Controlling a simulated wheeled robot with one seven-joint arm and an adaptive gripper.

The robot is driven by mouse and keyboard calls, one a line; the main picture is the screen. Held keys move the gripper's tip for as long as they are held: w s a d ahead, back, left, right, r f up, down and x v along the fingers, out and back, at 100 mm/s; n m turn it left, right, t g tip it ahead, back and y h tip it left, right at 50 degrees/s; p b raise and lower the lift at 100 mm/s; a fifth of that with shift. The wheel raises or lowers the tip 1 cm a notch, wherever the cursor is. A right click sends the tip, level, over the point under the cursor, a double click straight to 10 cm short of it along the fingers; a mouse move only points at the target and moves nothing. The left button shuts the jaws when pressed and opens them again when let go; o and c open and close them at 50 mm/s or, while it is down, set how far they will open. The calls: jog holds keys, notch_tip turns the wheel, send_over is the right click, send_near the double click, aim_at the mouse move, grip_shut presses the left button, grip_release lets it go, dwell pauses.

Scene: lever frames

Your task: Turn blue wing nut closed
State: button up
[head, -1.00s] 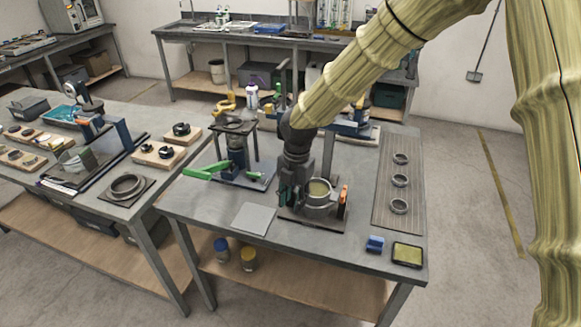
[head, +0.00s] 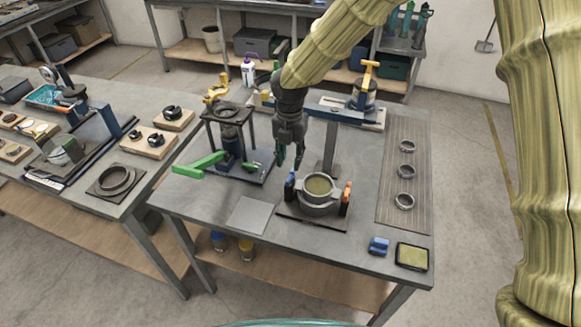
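The blue wing nut (head: 290,186) stands upright at the left side of a grey round pot clamp (head: 318,205) on a dark plate. It is small here, and I cannot tell how far it is turned. An orange wing nut (head: 347,190) stands at the clamp's right side. My gripper (head: 290,160) points down above and a little behind the blue wing nut, apart from it. A gap shows between its fingers, and nothing is seen held.
A dark upright post (head: 330,150) stands just behind the clamp. A press stand (head: 229,125) with a green lever (head: 199,165) is to the left. A flat grey plate (head: 251,215) lies front left. Several rings lie on a ribbed mat (head: 404,222) at right.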

aim_at(290, 176)
jog(key=shift+w+f+p, duration=0.1)
jog(key=shift+f+p, duration=0.8)
jog(key=shift+f, duration=2.3)
grip_shut()
